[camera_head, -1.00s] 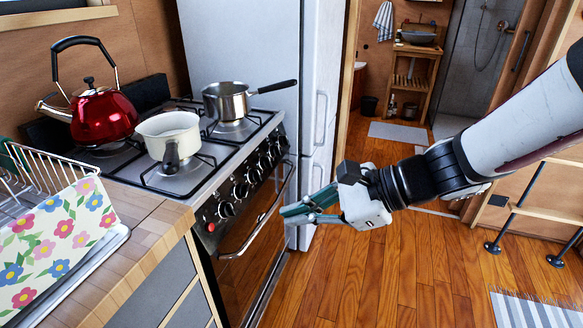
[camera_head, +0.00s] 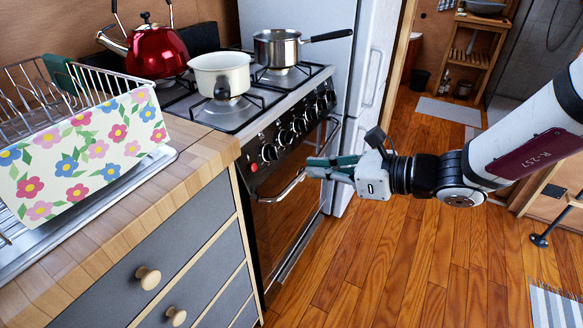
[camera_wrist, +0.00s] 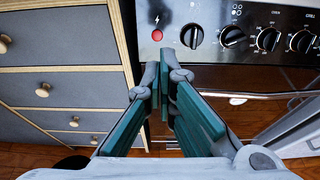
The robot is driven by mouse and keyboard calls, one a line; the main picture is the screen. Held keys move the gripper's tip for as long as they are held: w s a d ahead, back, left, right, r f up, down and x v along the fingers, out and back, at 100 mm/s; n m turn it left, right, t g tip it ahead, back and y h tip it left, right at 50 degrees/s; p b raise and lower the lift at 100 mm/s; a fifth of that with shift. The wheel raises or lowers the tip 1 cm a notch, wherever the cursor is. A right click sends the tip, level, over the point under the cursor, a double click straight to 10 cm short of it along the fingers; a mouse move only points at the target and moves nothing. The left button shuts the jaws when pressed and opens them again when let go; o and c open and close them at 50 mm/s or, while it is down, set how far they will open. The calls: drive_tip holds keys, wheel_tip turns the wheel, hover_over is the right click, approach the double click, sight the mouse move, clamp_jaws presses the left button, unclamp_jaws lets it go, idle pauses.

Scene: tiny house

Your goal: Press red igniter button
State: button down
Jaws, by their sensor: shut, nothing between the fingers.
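The red igniter button (camera_wrist: 156,35) is a small red dot under a lightning mark at the left end of the stove's dark control panel in the wrist view. In the head view it is a tiny red spot (camera_head: 254,167) at the panel's near end. My gripper (camera_head: 309,168) is shut and empty in front of the stove, beside the oven handle and to the right of the button in the head view. In the wrist view its teal fingers (camera_wrist: 162,78) point at the panel, with their tips just below the button in the picture. I see no contact with the button.
Several black knobs (camera_wrist: 232,36) run along the panel to the right of the button. The oven handle (camera_head: 280,188) sticks out below it. Grey drawers (camera_head: 185,262) stand to the left. Pots and a red kettle (camera_head: 156,50) stand on the stove.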

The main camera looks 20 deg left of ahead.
sight(255, 166)
drive_tip(key=b+x, duration=0.3)
drive_tip(key=x, duration=0.9)
drive_tip(key=shift+a+f+b, duration=0.2)
drive_tip(key=shift+a+b, duration=0.05)
drive_tip(key=shift+b, duration=0.15)
drive_tip(key=shift+a, duration=0.3)
drive_tip(key=shift+f, duration=0.1)
drive_tip(key=shift+a+f+b, duration=0.2)
drive_tip(key=shift+a+b, duration=0.25)
drive_tip(key=shift+a, duration=0.3)
